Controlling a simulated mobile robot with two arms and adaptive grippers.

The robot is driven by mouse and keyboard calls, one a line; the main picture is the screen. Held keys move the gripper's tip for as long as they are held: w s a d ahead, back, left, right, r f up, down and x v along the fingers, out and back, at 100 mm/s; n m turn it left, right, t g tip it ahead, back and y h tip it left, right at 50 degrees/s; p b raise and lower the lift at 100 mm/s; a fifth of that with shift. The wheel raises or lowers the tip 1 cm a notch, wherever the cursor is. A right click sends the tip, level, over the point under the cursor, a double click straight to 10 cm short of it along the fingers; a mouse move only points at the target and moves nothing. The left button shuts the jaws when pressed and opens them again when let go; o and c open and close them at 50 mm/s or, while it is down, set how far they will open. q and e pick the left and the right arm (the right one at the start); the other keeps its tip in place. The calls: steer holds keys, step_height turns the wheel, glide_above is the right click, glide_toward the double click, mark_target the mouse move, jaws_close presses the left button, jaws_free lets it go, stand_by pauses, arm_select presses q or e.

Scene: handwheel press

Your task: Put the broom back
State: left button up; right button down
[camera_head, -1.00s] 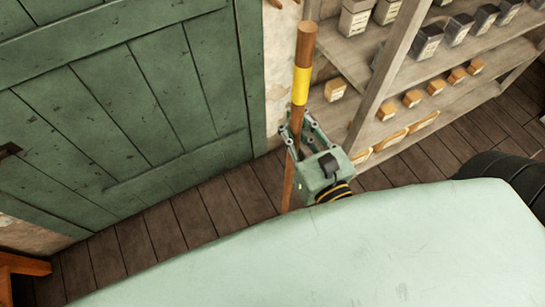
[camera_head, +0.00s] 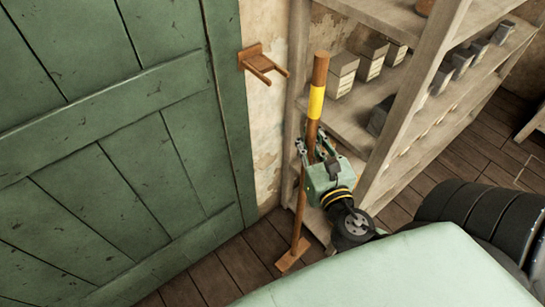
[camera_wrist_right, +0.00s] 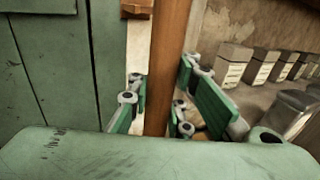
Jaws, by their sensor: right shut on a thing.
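The broom (camera_head: 313,135) has a brown wooden handle with a yellow band and stands nearly upright. Its wooden foot (camera_head: 293,256) shows low near the floor. My right gripper (camera_head: 316,150) is shut around the handle below the yellow band. In the right wrist view the handle (camera_wrist_right: 167,65) rises between the green fingers (camera_wrist_right: 160,108). A two-pronged wooden wall holder (camera_head: 262,63) is fixed to the wall, left of the broom's top and apart from it. My left gripper is not in view.
A green plank door (camera_head: 120,120) fills the left. A wooden shelf (camera_head: 400,120) with grey boxes (camera_head: 342,73) and dark tins stands close on the right of the broom. Bare plank floor (camera_head: 240,265) shows below the door.

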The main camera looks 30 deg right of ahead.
steer(key=d+m+h, duration=0.1)
steer(key=d+h, duration=0.1)
steer(key=d, duration=0.2)
steer(key=w+p, duration=0.3)
steer(key=w, duration=1.7)
arm_select(q)
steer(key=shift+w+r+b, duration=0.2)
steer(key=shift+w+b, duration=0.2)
steer(key=shift+b, duration=0.75)
arm_select(e)
step_height(320, 180, down, 7)
steer(key=shift+w+a+f, duration=0.15)
steer(key=shift+w+a, duration=0.05)
steer(key=shift+a, duration=0.2)
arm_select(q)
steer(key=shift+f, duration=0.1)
arm_select(e)
steer(key=shift+f, duration=0.1)
steer(key=c, duration=2.1)
jaws_free()
steer(key=shift+s+f+g+y, duration=0.1)
steer(key=shift+f+g+y, duration=0.05)
steer(key=shift+g+y, duration=0.15)
steer(key=o, duration=0.5)
